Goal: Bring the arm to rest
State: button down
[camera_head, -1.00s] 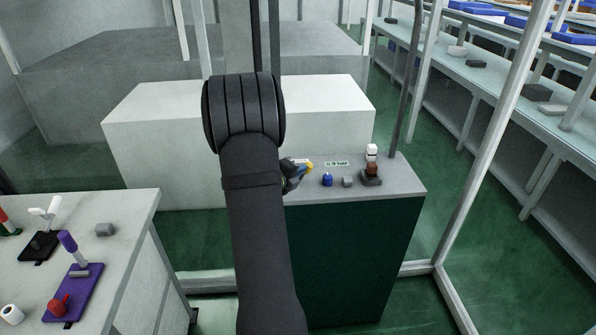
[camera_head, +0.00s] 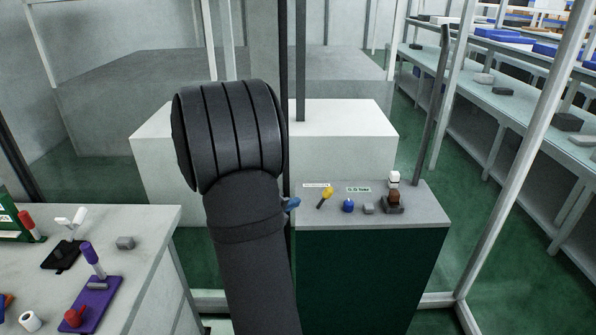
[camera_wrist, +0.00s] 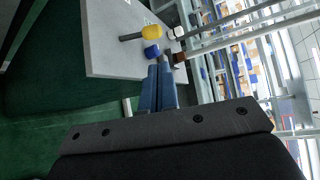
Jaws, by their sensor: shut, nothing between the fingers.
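My gripper (camera_wrist: 158,88) shows in the wrist view with its two blue fingers together and nothing between them. In the head view only a blue fingertip (camera_head: 291,204) shows beside my dark arm, by the left edge of the small grey-topped table (camera_head: 420,208); the rest of the gripper is hidden behind the arm. The arm stands in the middle of the head view, in front of that table and a white block (camera_head: 345,125). In the wrist view the fingertips appear near the blue item (camera_wrist: 152,51) on the table; I cannot tell the gap.
The small table carries a yellow-headed tool (camera_head: 325,196), a blue item (camera_head: 348,205), a grey block (camera_head: 369,209) and a brown-and-white piece (camera_head: 394,194). A left table (camera_head: 150,225) holds a purple stand (camera_head: 97,300) and other parts. A metal post (camera_head: 510,165) stands at right.

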aim_at(326, 193)
jog(key=shift+w+d, duration=0.1)
jog(key=x, duration=0.8)
jog(key=f+x, duration=0.1)
jog(key=x, duration=0.3)
jog(key=shift+w+f, duration=0.2)
